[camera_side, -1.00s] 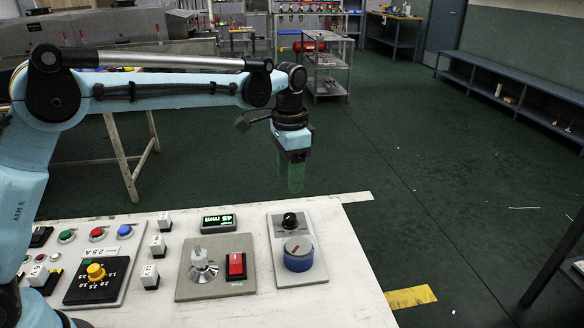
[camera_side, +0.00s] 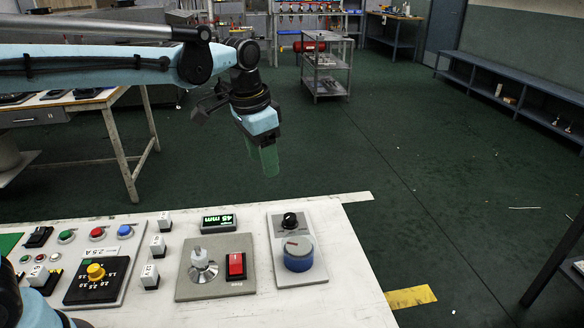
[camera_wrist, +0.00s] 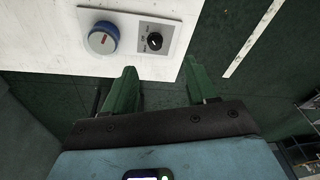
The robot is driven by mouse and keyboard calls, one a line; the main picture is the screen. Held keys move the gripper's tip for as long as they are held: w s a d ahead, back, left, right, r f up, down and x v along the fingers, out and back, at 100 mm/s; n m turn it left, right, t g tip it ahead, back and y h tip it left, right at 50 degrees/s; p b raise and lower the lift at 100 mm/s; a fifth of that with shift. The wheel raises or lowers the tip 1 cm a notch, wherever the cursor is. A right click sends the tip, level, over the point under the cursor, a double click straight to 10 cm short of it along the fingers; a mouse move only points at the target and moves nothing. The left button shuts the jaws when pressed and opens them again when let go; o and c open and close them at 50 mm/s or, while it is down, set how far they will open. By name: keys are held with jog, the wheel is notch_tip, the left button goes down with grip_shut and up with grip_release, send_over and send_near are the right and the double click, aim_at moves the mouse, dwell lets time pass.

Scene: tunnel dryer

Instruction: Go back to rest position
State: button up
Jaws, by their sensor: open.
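My gripper (camera_side: 264,160) hangs in the air above and behind the far edge of the white panel table, touching nothing. Its green fingers point down in the side view. In the wrist view my gripper (camera_wrist: 162,88) shows two green fingers spread apart with nothing between them.
The white table (camera_side: 350,290) carries a blue knob (camera_side: 298,254), a red rocker switch (camera_side: 236,265), a grey selector (camera_side: 199,262), a green display (camera_side: 218,222) and several push buttons. A grey cart (camera_side: 325,80) stands behind. The green floor at right is largely clear.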

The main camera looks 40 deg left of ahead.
jog(key=s+a+f+n+t, duration=0.2)
jog(key=s, duration=0.5)
jog(key=s+a+f+n+t, duration=0.2)
jog(key=s+a+t, duration=0.1)
jog(key=s, duration=0.5)
jog(key=shift+s+a+n, duration=0.15)
jog(key=shift+n, duration=0.25)
